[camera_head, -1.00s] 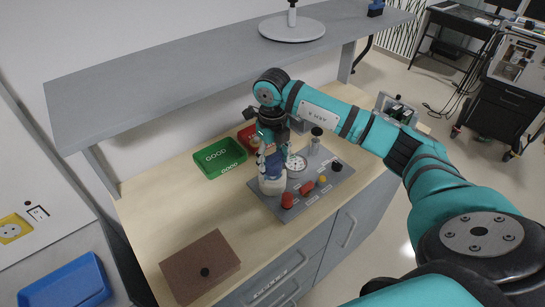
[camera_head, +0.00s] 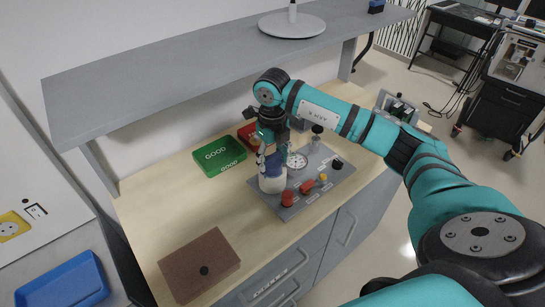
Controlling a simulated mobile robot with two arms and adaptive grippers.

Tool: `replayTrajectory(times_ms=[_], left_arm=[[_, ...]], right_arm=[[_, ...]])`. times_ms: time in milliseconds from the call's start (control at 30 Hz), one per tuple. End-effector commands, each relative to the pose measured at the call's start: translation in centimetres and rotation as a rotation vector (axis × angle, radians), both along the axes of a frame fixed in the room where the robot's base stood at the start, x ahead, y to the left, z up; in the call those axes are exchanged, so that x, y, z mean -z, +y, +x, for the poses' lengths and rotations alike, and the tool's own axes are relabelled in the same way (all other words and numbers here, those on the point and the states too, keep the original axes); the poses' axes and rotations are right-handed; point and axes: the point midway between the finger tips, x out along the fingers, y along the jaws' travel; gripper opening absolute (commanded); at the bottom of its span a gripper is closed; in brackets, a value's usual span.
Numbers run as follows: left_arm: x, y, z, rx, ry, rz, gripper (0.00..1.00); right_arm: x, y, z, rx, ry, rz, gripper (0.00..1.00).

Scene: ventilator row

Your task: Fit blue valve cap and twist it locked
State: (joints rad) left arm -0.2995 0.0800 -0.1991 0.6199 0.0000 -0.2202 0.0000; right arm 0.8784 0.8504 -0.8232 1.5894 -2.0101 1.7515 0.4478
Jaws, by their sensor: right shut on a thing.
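The blue valve cap (camera_head: 274,170) sits at the top of a whitish cylindrical body (camera_head: 272,184) on the grey panel. My right gripper (camera_head: 271,158) comes down from above and is shut on the cap. The fingers hide part of the cap, so I cannot tell whether it is fully seated or turned. My left gripper does not show.
The grey panel (camera_head: 312,194) also carries a round gauge (camera_head: 297,160), red parts (camera_head: 288,198) and a black knob (camera_head: 337,164). A green GOOD bin (camera_head: 220,156) and a red bin (camera_head: 247,133) stand behind. A brown box (camera_head: 199,265) lies front left. A shelf (camera_head: 215,70) overhangs the back.

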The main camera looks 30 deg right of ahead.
Motion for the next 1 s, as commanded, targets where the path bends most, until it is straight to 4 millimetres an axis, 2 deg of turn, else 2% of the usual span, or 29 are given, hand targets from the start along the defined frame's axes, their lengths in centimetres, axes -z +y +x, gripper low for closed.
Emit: replayTrajectory(times_ms=[1000], left_arm=[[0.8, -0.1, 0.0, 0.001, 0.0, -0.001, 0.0]], right_arm=[[1.0, 0.0, 0.0, 0.0, 0.0, 0.0, 0.26]])
